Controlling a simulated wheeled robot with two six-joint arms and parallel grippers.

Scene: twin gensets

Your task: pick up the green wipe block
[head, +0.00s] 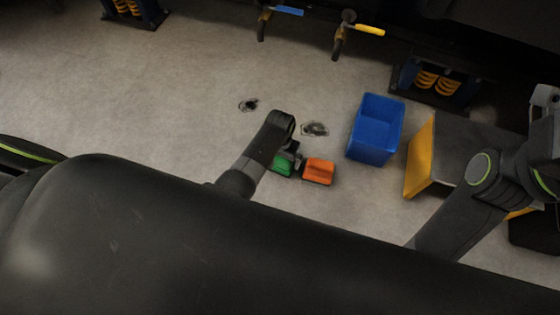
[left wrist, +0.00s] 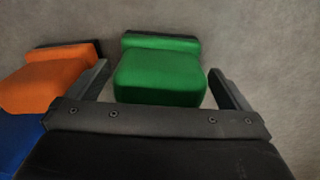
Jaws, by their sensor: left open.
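The green wipe block (head: 282,166) is on the grey floor, partly hidden by my left arm in the head view. In the left wrist view the green block (left wrist: 160,75) shows a soft green body with a dark strip along its far edge. My left gripper (left wrist: 158,68) is open, with one finger on each side of the green block. A gap shows beside the right finger; whether the left finger touches is unclear. The left gripper (head: 292,154) also shows small in the head view. My right arm is at the right, but its jaws cannot be made out.
An orange block (head: 319,171) lies just right of the green one. Part of something blue (left wrist: 20,138) shows below it in the wrist view. A blue bin (head: 376,128) and a yellow-sided box (head: 420,157) stand further right. Dark stains (head: 315,129) mark the floor; the left floor is clear.

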